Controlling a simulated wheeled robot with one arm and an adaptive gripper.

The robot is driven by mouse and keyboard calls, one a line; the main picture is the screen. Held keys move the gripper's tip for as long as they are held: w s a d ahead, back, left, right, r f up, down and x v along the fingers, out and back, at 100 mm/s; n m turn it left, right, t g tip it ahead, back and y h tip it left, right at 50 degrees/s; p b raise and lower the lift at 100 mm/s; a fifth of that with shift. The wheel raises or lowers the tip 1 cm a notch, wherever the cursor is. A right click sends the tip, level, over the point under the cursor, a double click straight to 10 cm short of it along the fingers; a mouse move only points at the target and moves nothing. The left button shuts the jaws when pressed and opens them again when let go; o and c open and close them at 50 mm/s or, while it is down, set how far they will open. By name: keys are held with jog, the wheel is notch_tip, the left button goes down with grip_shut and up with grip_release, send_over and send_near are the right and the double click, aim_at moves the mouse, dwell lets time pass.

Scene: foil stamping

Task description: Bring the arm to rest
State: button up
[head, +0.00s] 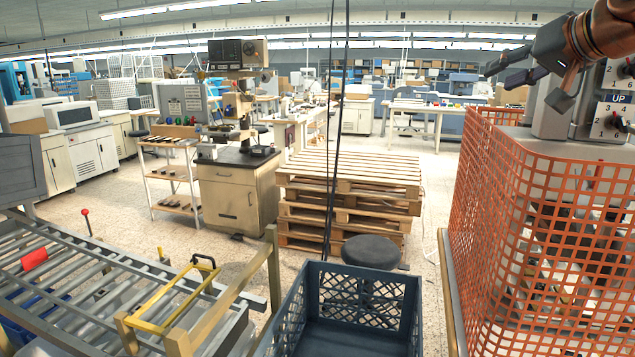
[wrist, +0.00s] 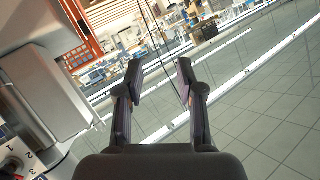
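My gripper (head: 497,74) is raised at the upper right of the head view, beside a grey control box (head: 610,85) with dials and an "UP" label. In the wrist view my gripper (wrist: 159,80) shows two dark fingers, spread apart with an empty gap between them. Nothing is held. The same grey machine with a numbered dial shows at the left of the wrist view (wrist: 48,95).
An orange mesh guard (head: 515,200) stands below my arm at the right. A dark blue crate (head: 350,345) is at the bottom centre, a roller conveyor (head: 100,300) at the left. Wooden pallets (head: 350,170) are stacked mid-room. Thin dark cables hang near the centre.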

jog(key=s+a+f+n+g, duration=0.2)
jog(key=s+a+f+g, duration=0.1)
jog(key=a+f, duration=0.7)
jog(key=s+a+f+n+g, duration=0.1)
jog(key=s+a+f+g, duration=0.1)
jog(key=s+a+f, duration=0.35)
jog(key=s+a+f+n+g, duration=0.1)
jog(key=s+a+f+g, duration=0.15)
jog(key=f, duration=0.55)
jog(key=s+d+f+m+g+h, duration=0.1)
jog(key=s+d+f+g+h, duration=0.2)
jog(key=s+f, duration=2.2)
jog(key=f+g, duration=0.1)
jog(key=g, duration=0.3)
jog(key=shift+s+d+m, duration=0.15)
jog(key=shift+s+m, duration=0.1)
jog(key=shift+m, duration=0.05)
